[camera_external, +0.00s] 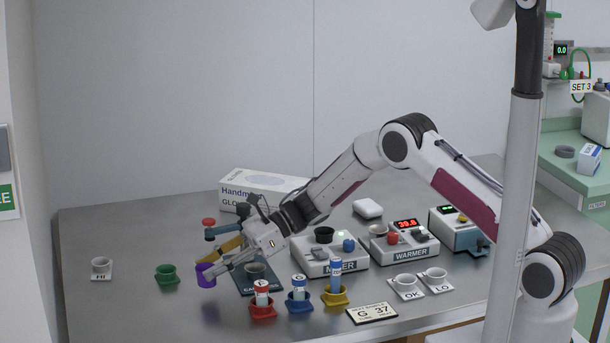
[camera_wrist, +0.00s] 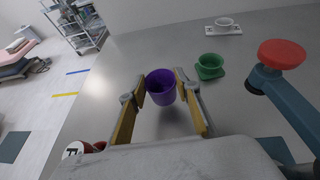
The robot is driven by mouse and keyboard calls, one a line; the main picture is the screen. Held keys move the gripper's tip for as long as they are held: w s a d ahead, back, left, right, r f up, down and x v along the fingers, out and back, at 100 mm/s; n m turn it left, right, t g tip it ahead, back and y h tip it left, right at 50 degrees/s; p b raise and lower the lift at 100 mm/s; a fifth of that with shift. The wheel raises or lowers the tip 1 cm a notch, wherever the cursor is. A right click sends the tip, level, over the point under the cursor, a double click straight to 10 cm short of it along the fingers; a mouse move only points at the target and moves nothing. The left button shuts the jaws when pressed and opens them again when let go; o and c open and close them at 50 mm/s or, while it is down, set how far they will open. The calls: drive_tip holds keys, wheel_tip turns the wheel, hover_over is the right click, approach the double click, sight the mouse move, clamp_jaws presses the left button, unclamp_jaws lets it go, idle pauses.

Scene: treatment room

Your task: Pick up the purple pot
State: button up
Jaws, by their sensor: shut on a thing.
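The purple pot (camera_external: 206,276) is a small open cup near the front left of the metal table. My gripper (camera_external: 207,268) is shut on it, coming from the right. In the wrist view the purple pot (camera_wrist: 161,87) sits upright between the two yellow-padded fingertips of my gripper (camera_wrist: 162,82), and its inside looks empty.
A green pot (camera_external: 166,274) stands to the left, beyond it a white cup (camera_external: 101,267) on a card. A blue-green stand with a red knob (camera_external: 209,222) is close behind my gripper. Capped tubes in red (camera_external: 262,308), blue and yellow holders stand to the right.

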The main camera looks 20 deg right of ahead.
wheel_tip(320, 180, up, 7)
idle(0.4)
